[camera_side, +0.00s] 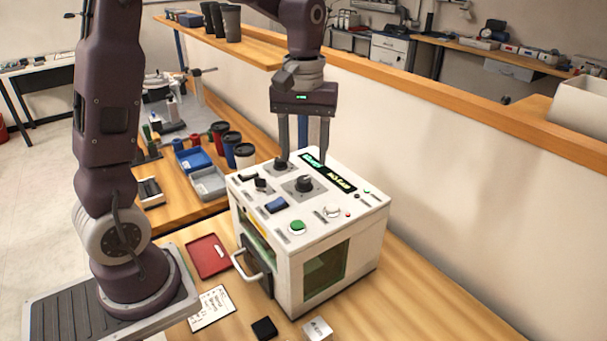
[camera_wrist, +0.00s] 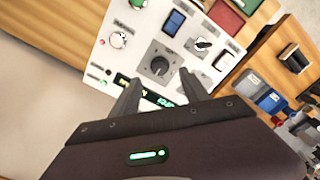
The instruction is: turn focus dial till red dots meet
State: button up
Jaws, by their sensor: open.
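The white laser marker box (camera_side: 366,240) stands on the wooden bench. On its top panel sits a large black dial (camera_side: 304,184) on a grey square plate; it also shows in the wrist view (camera_wrist: 159,66). A smaller black knob (camera_side: 281,163) sits behind it, and a white knob (camera_side: 332,211) nearer the front. I cannot read which is labelled focus. My gripper (camera_side: 304,148) is open and empty, pointing down above the back of the panel. In the wrist view its fingers (camera_wrist: 160,84) are spread near the large dial, apart from it. No red dots can be made out.
A green-lit display (camera_side: 327,172) lies behind the large dial. A green button (camera_side: 297,227) and blue switch (camera_side: 276,205) are on the panel. The box's door handle (camera_side: 245,267) sticks out at the front left. A red tray (camera_side: 209,256) and several cups stand left.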

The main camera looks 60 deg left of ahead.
aim_at(304, 179)
notch_tip(304, 179, down, 6)
jog(key=shift+r, duration=0.25)
grip_shut()
jog(key=m, duration=0.4)
jog(key=shift+m, duration=2.3)
